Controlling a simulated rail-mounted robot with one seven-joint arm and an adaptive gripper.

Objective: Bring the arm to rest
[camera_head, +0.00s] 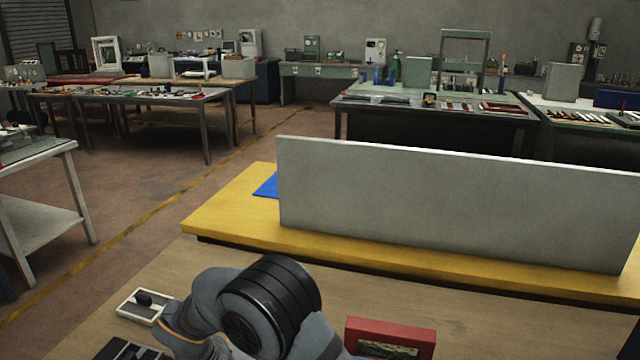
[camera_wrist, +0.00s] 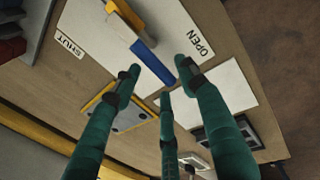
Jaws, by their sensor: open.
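My gripper (camera_wrist: 161,76) shows in the wrist view with green fingers spread apart and nothing held between them. Beyond the fingertips is a white panel (camera_wrist: 95,25) marked "SHUT" on the left and "OPEN" on the right.
A yellow-edged grey plate (camera_wrist: 130,117), a white sheet (camera_wrist: 228,90) and a dark frame (camera_wrist: 240,130) lie nearby on the wooden top. In the head view a red box (camera_head: 390,338) and a white-framed switch (camera_head: 143,304) flank my arm. A tall grey panel (camera_head: 450,200) stands behind.

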